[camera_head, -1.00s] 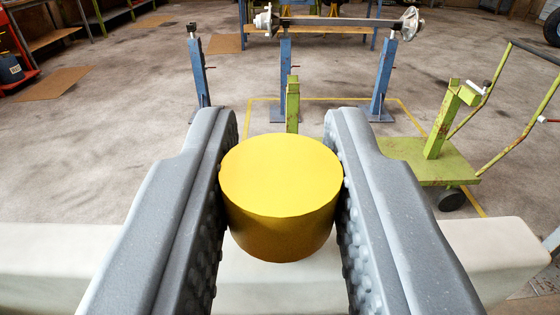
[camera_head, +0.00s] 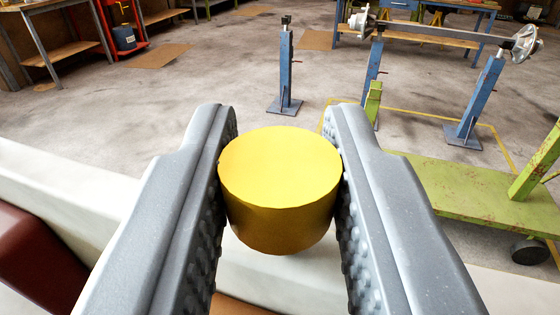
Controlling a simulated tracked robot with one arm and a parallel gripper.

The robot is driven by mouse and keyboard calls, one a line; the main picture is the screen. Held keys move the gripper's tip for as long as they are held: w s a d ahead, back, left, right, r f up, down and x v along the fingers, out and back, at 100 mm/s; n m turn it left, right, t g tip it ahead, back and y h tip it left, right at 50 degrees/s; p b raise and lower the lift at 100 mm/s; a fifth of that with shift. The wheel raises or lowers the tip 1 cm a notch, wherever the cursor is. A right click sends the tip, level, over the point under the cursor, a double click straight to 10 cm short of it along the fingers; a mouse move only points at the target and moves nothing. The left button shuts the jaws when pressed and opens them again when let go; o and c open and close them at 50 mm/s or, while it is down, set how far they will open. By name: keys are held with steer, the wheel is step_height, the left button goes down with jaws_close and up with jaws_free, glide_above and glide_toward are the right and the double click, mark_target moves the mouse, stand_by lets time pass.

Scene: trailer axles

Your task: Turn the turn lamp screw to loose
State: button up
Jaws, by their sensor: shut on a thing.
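A yellow cylinder (camera_head: 280,185) with a flat top sits between the two grey, studded fingers of my gripper (camera_head: 280,180). My gripper is shut on it, with one finger touching each side. The cylinder's lower end is partly hidden, and I cannot tell what it is. No turn lamp screw can be made out in this view.
Blue stands (camera_head: 284,75) rise from the concrete floor, two of them under an axle (camera_head: 440,30). A green trolley (camera_head: 470,195) is at the right. Workbenches (camera_head: 60,50) and a red rack (camera_head: 125,30) stand at the back left. Open floor lies between.

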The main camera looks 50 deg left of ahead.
steer(key=shift+s+a+r+n+g+y+p, duration=0.15)
steer(key=shift+n+g+y+p, duration=0.35)
steer(key=shift+p, duration=0.95)
steer(key=o, duration=1)
steer(key=shift+c, duration=0.2)
steer(key=shift+d+f, duration=0.2)
steer(key=shift+f, duration=0.05)
